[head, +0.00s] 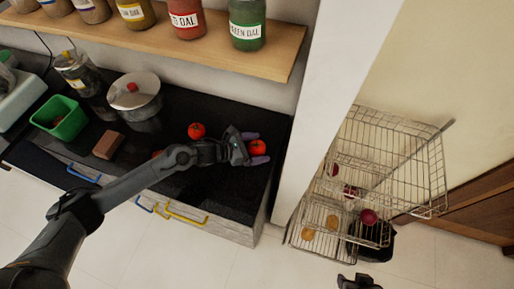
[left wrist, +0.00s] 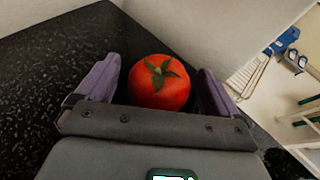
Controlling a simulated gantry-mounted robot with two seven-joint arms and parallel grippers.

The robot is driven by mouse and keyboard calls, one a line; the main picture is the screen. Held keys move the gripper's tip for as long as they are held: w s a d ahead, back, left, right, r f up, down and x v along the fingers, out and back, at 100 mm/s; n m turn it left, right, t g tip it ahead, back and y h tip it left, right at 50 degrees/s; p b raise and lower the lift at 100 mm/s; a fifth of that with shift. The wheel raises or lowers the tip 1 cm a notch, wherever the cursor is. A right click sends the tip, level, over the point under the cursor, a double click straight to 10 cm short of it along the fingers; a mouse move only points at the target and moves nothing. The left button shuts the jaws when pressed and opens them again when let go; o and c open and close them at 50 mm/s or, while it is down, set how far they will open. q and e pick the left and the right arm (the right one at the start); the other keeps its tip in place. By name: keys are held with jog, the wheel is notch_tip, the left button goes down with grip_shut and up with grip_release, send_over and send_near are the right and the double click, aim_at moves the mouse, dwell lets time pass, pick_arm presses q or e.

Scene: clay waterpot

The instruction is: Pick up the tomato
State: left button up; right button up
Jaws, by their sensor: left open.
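A red tomato (head: 257,146) sits near the right end of the black counter. In the left wrist view the tomato (left wrist: 158,88) shows its green calyx upward. My left gripper (head: 254,148) is open, with its purple fingers on either side of this tomato; small gaps seem to show between fingers and fruit. In the left wrist view the gripper (left wrist: 160,66) has the tomato between its fingers. A second tomato (head: 196,130) lies left of my gripper. Another red one (head: 157,153) is partly hidden by my left arm. What seems to be my right gripper (head: 358,283) is cut off at the bottom edge.
A steel pot (head: 135,98), a green bin (head: 59,117) and a brown block (head: 108,144) stand on the counter's left. A wooden shelf (head: 200,42) with jars overhangs the back. A white wall edge (head: 325,95) bounds the right, with a wire basket rack (head: 385,160) beyond.

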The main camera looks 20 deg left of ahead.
aim_at(257, 145)
pick_arm(q)
jog(key=c, duration=1.1)
jog(key=shift+r+p, duration=0.55)
jog(key=shift+r, duration=4.45)
